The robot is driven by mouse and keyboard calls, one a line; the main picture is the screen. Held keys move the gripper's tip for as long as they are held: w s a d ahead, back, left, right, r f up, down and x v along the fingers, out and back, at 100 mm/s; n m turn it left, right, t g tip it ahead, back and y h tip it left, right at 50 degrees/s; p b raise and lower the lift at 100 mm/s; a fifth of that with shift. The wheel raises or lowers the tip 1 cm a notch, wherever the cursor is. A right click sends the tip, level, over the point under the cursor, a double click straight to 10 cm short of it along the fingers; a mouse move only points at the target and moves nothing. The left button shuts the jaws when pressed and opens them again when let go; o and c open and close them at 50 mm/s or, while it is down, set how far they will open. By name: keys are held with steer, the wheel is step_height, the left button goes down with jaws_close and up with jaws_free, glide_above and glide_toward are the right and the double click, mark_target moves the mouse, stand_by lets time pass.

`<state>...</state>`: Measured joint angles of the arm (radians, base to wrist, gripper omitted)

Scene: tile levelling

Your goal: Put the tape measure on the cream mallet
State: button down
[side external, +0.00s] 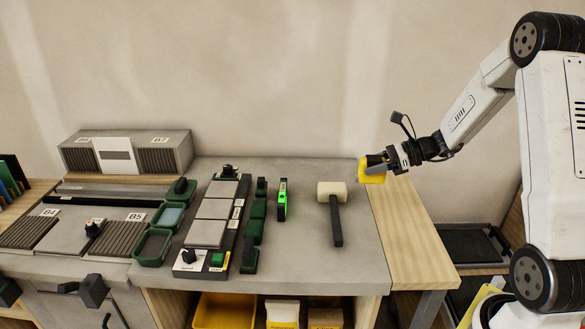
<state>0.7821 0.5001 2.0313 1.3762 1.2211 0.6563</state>
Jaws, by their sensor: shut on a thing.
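The cream mallet (331,193) lies on the grey bench top, its pale block head toward the back and its dark handle pointing to the front. My gripper (384,165) is at the right end of the bench, to the right of the mallet head and apart from it. It is shut on a yellow block-shaped thing, which looks like the tape measure (372,175). The tape measure appears raised near the bench's right edge. Its far side and the exact finger contact are partly hidden.
Further left are dark green blocks (257,210), a rack of grey tiles (213,209) and green trays (154,247). A bare wooden strip (410,235) borders the bench at right.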

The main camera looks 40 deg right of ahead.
mark_target(359, 172)
steer(key=s+a+r, duration=0.1)
steer(key=s+a, duration=0.4)
steer(key=a, duration=0.1)
steer(key=shift+n+y, duration=0.3)
steer(key=shift+d, duration=0.1)
steer(key=w+f, duration=0.1)
steer(key=w, duration=0.1)
steer(key=w+d+f, duration=0.1)
steer(key=w, duration=0.2)
steer(key=w+d+f, duration=0.1)
steer(key=w, duration=0.2)
steer(key=shift+w+f, duration=0.2)
steer(key=shift+f, duration=0.2)
steer(key=w+f, duration=0.2)
steer(key=w+d+f, duration=0.1)
steer(key=w+f, duration=0.1)
steer(key=shift+f, duration=0.35)
steer(key=shift+w+d+f, duration=0.1)
steer(key=shift+w+f, duration=0.2)
steer(key=shift+f, duration=0.05)
steer(key=shift+w+f, duration=0.15)
steer(key=shift+f, duration=0.1)
steer(key=shift+w+f, duration=0.1)
steer(key=shift+f, duration=1.5)
steer(key=shift+f, duration=0.1)
